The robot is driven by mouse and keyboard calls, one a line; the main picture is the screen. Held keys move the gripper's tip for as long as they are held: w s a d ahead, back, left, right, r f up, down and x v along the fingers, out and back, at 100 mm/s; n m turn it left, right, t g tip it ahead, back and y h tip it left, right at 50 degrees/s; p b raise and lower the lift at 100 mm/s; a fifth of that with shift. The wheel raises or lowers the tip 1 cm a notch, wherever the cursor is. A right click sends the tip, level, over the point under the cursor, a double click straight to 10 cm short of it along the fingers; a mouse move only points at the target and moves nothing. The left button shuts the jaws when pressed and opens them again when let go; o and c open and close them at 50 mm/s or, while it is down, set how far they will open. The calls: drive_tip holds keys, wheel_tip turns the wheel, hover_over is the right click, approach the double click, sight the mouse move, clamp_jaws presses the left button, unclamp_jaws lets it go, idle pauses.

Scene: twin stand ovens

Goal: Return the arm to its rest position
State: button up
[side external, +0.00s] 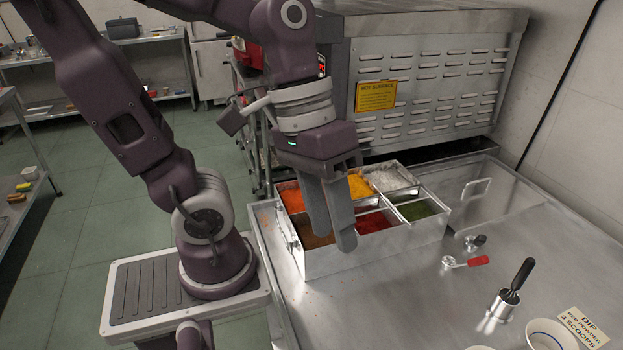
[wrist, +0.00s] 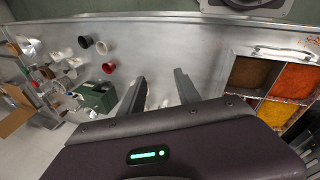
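My gripper (side external: 335,240) points downward in the side external view. Its fingers appear in front of the spice bin (side external: 330,262), and I cannot tell their exact height above it. In the wrist view my gripper (wrist: 160,84) has its two dark fingers apart, with nothing visibly held between them. The arm is bent above the left end of the steel counter (side external: 400,310).
The bin holds orange, yellow, white, brown, red and green powders. A vented oven (side external: 430,95) with a yellow hot-surface sign (side external: 376,95) stands behind. A red-handled scoop (side external: 466,262), a metal cup (side external: 503,304) and a bowl (side external: 550,336) are on the right.

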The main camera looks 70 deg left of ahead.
drive_tip(key=a+r+m+t+y, duration=0.2)
drive_tip(key=a+t+y, duration=0.1)
drive_tip(key=a, duration=0.3)
drive_tip(key=shift+s+r+m+t, duration=0.25)
drive_tip(key=shift+m+t, duration=0.15)
drive_tip(key=shift+t, duration=0.1)
drive_tip(key=shift+a, duration=0.1)
idle(0.5)
